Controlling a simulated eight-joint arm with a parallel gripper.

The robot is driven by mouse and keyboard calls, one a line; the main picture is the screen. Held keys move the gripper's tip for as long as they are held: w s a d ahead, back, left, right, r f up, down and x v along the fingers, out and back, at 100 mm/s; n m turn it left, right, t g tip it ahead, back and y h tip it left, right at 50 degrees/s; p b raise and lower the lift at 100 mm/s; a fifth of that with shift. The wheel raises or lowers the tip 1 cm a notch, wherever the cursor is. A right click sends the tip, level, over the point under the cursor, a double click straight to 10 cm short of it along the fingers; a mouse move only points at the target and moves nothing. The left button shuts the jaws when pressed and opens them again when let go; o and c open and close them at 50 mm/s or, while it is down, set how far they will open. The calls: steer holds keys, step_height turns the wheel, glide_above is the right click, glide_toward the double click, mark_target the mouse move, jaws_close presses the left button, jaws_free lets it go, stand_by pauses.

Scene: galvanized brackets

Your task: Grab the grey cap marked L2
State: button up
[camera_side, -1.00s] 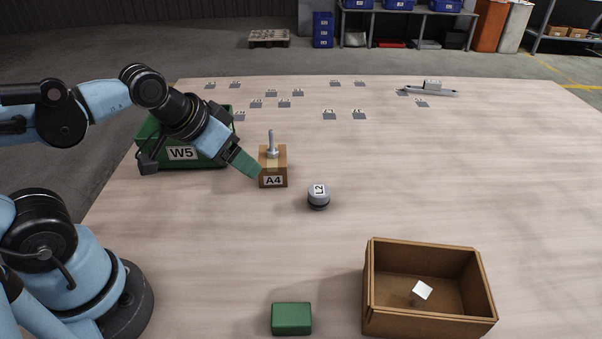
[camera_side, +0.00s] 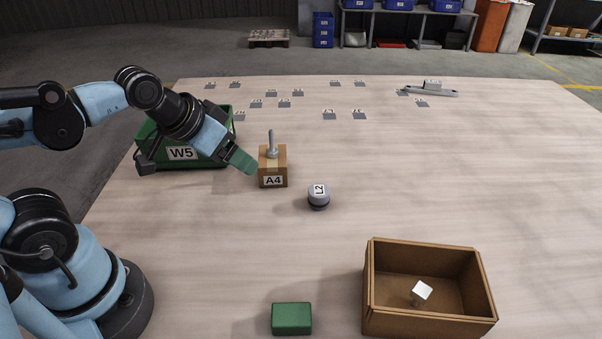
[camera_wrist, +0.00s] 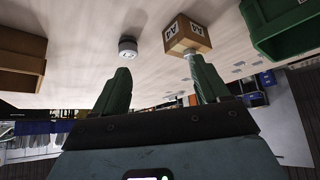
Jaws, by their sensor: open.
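The grey cap marked L2 (camera_side: 318,197) stands on the table, right of and nearer than the cardboard box marked A4 (camera_side: 273,173). In the wrist view the cap (camera_wrist: 128,48) shows beyond the fingers, near the left one, with nothing touching it. My gripper (camera_side: 243,161) is in the air just left of the A4 box in the side view, with green fingers. In the wrist view its two fingers (camera_wrist: 162,82) are apart, with nothing between them.
A metal bolt (camera_side: 271,145) stands on the A4 box, close to my fingers. A green bin marked W5 (camera_side: 181,154) is behind my gripper. An open cardboard box (camera_side: 372,290) with a small cube and a green block (camera_side: 291,319) are in front. The table's middle is clear.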

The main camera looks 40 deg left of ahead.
steer(key=shift+w, duration=0.1)
steer(key=n+y, duration=1)
steer(key=n, duration=0.1)
glide_toward(322, 196)
steer(key=w+a, duration=0.1)
steer(key=w+a+f, duration=0.1)
steer(key=shift+a+g, duration=0.3)
steer(key=shift+a, duration=0.05)
steer(key=shift+s+d+f, duration=0.1)
steer(key=shift+d+f, duration=0.15)
steer(key=shift+f, duration=0.05)
steer(key=x, duration=0.7)
steer(key=shift+a, duration=0.2)
steer(key=shift+c, duration=0.3)
